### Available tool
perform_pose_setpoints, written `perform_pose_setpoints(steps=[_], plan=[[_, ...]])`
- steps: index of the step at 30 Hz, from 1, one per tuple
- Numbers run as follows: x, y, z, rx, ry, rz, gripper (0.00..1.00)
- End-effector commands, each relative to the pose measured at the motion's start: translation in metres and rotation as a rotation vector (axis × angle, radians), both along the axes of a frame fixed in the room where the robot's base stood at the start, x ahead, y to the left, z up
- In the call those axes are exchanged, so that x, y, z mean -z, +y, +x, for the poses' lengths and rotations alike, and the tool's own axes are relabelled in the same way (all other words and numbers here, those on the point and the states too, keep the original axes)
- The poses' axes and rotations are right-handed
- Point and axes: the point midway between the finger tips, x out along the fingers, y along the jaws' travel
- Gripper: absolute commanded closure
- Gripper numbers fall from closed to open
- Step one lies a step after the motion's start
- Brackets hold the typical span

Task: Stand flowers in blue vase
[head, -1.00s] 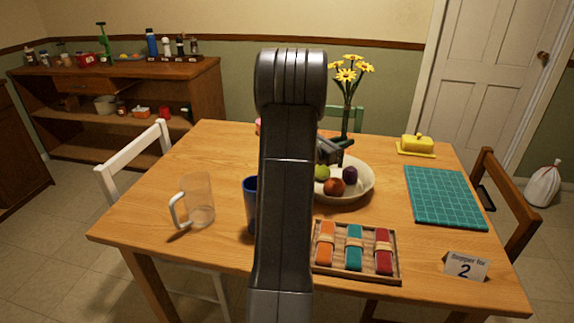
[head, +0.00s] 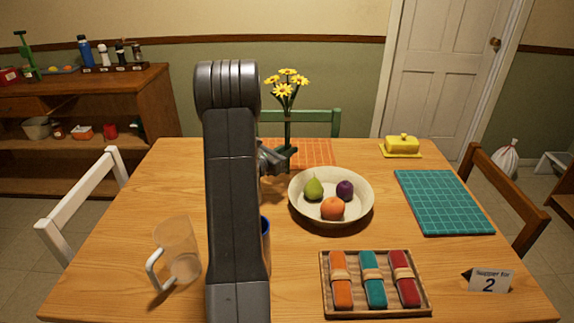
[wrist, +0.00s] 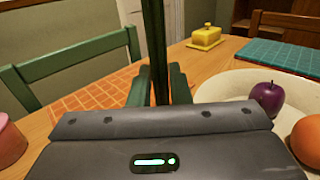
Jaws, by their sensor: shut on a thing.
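The yellow flowers (head: 287,84) stand upright on dark green stems above the table, left of the fruit bowl. My gripper (head: 284,154) is shut on the stems; in the wrist view the stems (wrist: 155,50) rise between the two fingertips (wrist: 158,88).
A bowl (head: 305,212) holds a pear, a plum and an orange. A tray (head: 375,312) of rolled napkins lies in front. A glass mug (head: 178,250) is left of my arm. An orange mat (head: 312,152), butter dish (head: 402,145) and teal mat (head: 443,203) lie farther back.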

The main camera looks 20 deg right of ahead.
Motion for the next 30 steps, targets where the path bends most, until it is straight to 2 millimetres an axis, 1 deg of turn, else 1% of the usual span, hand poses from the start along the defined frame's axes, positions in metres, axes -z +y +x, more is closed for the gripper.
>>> perform_pose_setpoints(steps=[4, 9, 11, 17, 21, 22, 25, 30], plan=[[0.013, 0.0, 0.0, 0.001, 0.001, 0.0, 1.0], [0.036, 0.0, 0.0, 0.0, 0.001, 0.0, 1.0], [0.039, 0.0, 0.0, 0.0, 0.0, -0.001, 1.0], [0.038, 0.0, 0.0, 0.0, -0.001, 0.0, 1.0], [0.043, 0.0, 0.0, 0.0, -0.001, 0.0, 1.0], [0.042, 0.0, 0.0, 0.0, -0.001, 0.0, 0.81], [0.041, 0.0, 0.0, 0.0, -0.001, 0.0, 0.61], [0.041, 0.0, 0.0, 0.0, 0.0, -0.001, 0.61]])
